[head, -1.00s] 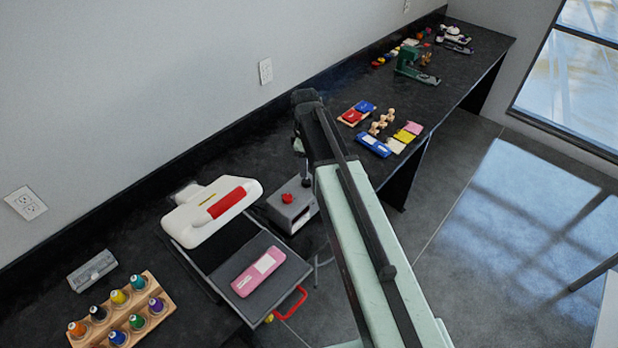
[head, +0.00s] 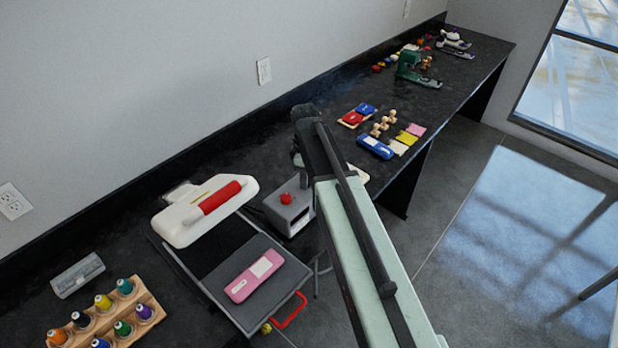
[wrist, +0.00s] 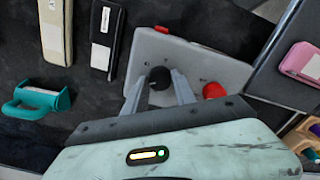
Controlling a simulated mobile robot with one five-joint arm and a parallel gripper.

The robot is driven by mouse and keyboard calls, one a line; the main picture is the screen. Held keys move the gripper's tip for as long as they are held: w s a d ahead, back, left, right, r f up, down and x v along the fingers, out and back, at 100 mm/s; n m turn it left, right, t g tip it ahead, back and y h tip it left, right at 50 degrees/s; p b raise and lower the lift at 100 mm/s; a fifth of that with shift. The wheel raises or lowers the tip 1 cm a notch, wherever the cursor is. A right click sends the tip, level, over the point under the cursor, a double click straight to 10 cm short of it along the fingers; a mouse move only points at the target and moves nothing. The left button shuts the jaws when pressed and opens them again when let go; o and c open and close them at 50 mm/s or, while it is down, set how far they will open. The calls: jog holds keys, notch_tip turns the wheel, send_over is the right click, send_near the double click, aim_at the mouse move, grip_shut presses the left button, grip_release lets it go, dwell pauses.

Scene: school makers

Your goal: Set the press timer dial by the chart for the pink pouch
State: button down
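The timer is a grey box (wrist: 195,52) with a black round dial (wrist: 160,77) and a red button (wrist: 213,90). In the wrist view my gripper (wrist: 160,82) is open, with one finger on each side of the dial. I cannot tell whether the fingers touch it. In the head view my arm partly hides the grey box (head: 280,212), and the fingertips are hidden. The pink pouch (head: 240,291) lies on the dark lower plate of the white press (head: 178,222), which has a red roller-like handle. I cannot make out a chart.
A rack of thread spools (head: 150,325) and a grey block (head: 77,274) lie left on the black bench. A beige pouch (wrist: 57,30), a black pouch (wrist: 103,35) and a teal tool (wrist: 40,103) show in the wrist view. A red-handled part (head: 290,312) sticks out by the press.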

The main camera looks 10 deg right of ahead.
jog(key=shift+d, duration=0.3)
jog(key=shift+w+a, duration=0.1)
jog(key=shift+a, duration=0.3)
dwell(0.6)
jog(key=c, duration=1)
grip_release()
notch_tip(320, 180, up, 8)
jog(key=p, duration=0.8)
jog(key=shift+d, duration=0.1)
jog(key=shift+f, duration=0.1)
